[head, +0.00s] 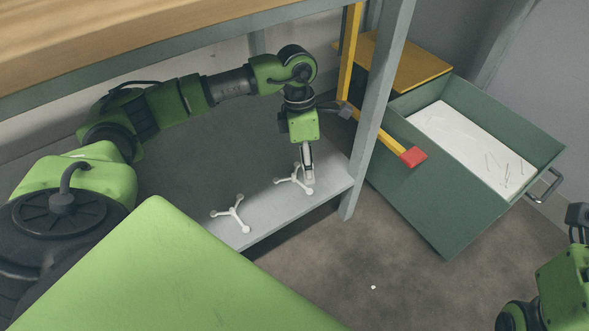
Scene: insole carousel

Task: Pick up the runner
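Two white three-armed pieces, which look like runners, lie on the grey lower shelf (262,222). One runner (236,212) lies apart, nearer the shelf's front left. The other runner (286,180) lies to its right, under my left gripper. My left gripper (308,178) points down with its fingertips at the right part of that runner. The fingers look close together, but I cannot tell whether they are shut on it. Part of my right arm shows at the right edge; its gripper fingers do not show.
A grey shelf post (376,115) stands right of my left gripper. A yellow bar with a red end (413,157) juts out beside it. A green drawer (440,205) with a white inside stands open at right. The wooden tabletop (130,35) is above. The floor in front is mostly clear.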

